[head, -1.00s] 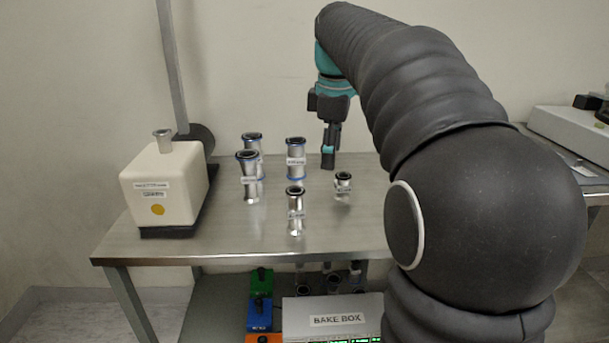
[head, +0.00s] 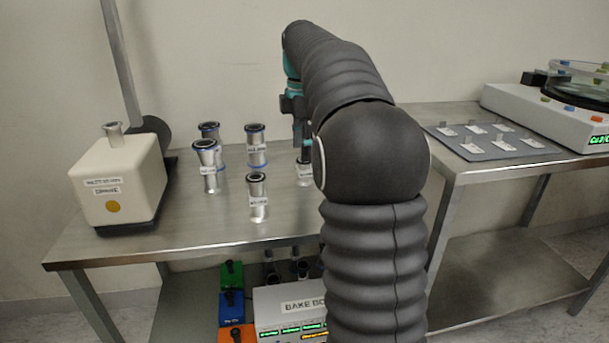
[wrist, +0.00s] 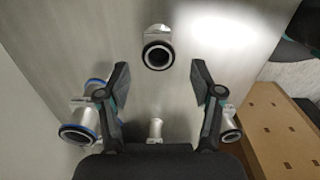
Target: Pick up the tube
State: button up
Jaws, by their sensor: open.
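Several metal tubes with dark rims stand upright on the steel table (head: 150,225). In the head view they include a back-left tube (head: 209,131), a front-left tube (head: 209,170), a blue-ringed tube (head: 256,148), a front tube (head: 258,205) and a short tube (head: 303,174) partly hidden by my arm. My gripper (head: 305,148) is beside and just behind the short tube there, partly hidden. In the wrist view my gripper (wrist: 160,80) is open and empty. One tube (wrist: 158,50) lies ahead between its fingertips; a blue-ringed tube (wrist: 85,125) and another tube (wrist: 229,124) flank the fingers.
A cream box (head: 125,180) stands at the table's left, near a metal post (head: 120,65). A second table at right holds a grey mat (head: 490,143) and a white device (head: 540,115).

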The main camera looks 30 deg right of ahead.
aim_at(305, 163)
jog(key=shift+d+f+b, duration=0.15)
jog(key=shift+f+b, duration=0.2)
jog(key=shift+f, duration=1.15)
jog(key=shift+d+f+b, duration=0.15)
jog(key=shift+f+b, duration=0.15)
jog(key=shift+f, duration=1.15)
grip_shut()
jog(key=shift+r, duration=0.1)
jog(key=shift+r, duration=0.5)
jog(key=r, duration=0.2)
jog(key=s+r+p, duration=0.1)
jog(key=shift+d+r, duration=0.35)
jog(key=shift+r, duration=0.05)
jog(key=s+d+r+p, duration=0.1)
jog(key=s+d+r, duration=0.5)
jog(key=s, duration=0.2)
jog(key=shift+s+d, duration=0.2)
